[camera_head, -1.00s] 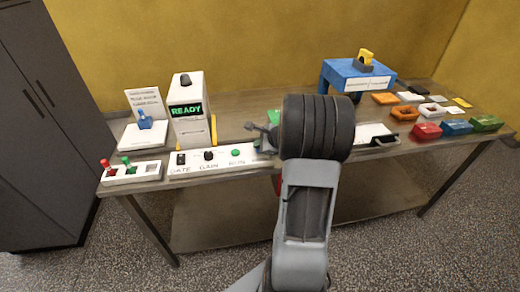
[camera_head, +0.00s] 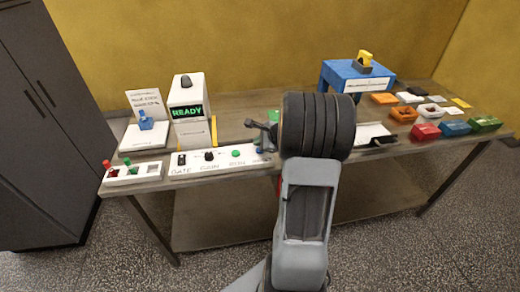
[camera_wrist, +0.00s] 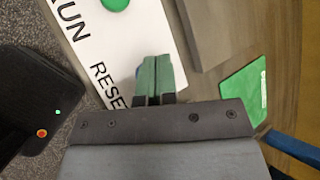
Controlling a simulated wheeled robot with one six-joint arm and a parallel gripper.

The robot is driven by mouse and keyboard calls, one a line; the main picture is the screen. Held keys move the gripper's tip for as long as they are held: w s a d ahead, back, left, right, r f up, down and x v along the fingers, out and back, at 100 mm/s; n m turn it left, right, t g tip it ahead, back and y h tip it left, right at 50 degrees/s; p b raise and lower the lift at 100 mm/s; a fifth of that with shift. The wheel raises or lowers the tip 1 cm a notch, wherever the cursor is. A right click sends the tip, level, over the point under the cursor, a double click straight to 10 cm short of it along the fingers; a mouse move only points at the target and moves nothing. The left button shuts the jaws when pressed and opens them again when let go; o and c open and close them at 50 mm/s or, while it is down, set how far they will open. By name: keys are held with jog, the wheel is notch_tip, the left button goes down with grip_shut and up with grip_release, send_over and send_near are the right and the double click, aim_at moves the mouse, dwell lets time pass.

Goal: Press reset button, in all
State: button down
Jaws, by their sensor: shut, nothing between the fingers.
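A white control panel (camera_head: 220,160) lies along the table's front left edge. It carries a dark switch, a dark knob and a green button (camera_head: 236,153). In the wrist view the panel (camera_wrist: 85,40) shows the words RUN and RESET, with the green button (camera_wrist: 116,4) at the top edge. My gripper (camera_wrist: 151,62) has its green fingers shut and empty, over the panel beside the word RESET. A sliver of blue (camera_wrist: 139,71), perhaps the reset button, shows at the fingers' left side; the rest is hidden. In the head view my gripper (camera_head: 252,126) is above the panel's right end.
A white box with a READY display (camera_head: 187,112) stands behind the panel. A tray with red and green levers (camera_head: 134,172) is at the left. A blue stand (camera_head: 356,78) and several coloured blocks and trays are at the right. A green piece (camera_wrist: 243,88) lies right in the wrist view.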

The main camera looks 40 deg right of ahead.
jog(key=shift+r, duration=0.1)
notch_tip(320, 180, up, 5)
jog(key=p, duration=0.4)
dwell(0.8)
